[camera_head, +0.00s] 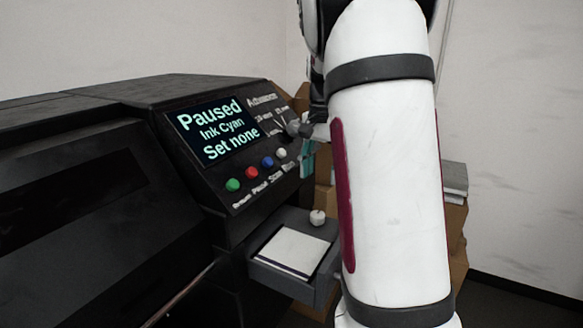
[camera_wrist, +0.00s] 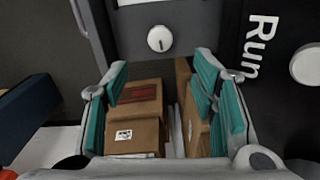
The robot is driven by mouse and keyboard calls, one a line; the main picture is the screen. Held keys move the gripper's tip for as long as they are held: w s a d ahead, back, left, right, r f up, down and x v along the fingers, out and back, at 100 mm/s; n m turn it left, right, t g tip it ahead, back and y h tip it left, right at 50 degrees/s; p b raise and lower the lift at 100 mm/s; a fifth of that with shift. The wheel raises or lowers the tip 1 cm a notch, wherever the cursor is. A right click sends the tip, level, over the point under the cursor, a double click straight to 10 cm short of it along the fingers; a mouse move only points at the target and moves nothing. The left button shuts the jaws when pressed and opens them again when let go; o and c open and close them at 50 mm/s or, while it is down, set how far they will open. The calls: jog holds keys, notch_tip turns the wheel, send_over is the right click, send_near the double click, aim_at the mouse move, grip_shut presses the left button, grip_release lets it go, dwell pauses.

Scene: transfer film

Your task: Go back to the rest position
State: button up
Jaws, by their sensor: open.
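My gripper (camera_head: 307,152) shows partly in the head view, beside the right end of the machine's control panel, with my white arm in front of much of the right side. In the wrist view my gripper (camera_wrist: 163,75) has its two teal-padded fingers wide apart, with nothing between them. The black machine (camera_head: 100,150) has a screen (camera_head: 215,130) reading "Paused", "Ink Cyan", "Set none". Below the screen are green (camera_head: 233,185), red (camera_head: 251,173), blue (camera_head: 267,162) and white (camera_head: 281,153) buttons. The wrist view shows a white button (camera_wrist: 307,65) by the word "Run", right of the fingers.
A grey tray (camera_head: 262,268) with a white sheet juts from the machine below the panel. A pale round knob (camera_head: 317,217) is at its back; a similar knob (camera_wrist: 160,38) shows in the wrist view. Cardboard boxes (camera_wrist: 135,130) stand below my fingers. Pale walls (camera_head: 520,130) are behind.

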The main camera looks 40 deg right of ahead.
jog(key=s+a+r+n+t, duration=0.1)
jog(key=s+a+r+n, duration=0.2)
jog(key=a, duration=0.6)
jog(key=s+a+r+n+t, duration=0.15)
jog(key=a+n, duration=0.25)
jog(key=a, duration=0.4)
jog(key=s+a+f+n+t, duration=0.2)
jog(key=s+a+n, duration=0.6)
jog(key=s+a, duration=0.4)
jog(key=shift+s+a, duration=0.35)
jog(key=shift+a, duration=0.3)
jog(key=shift+w+t, duration=0.1)
jog(key=shift+t, duration=0.15)
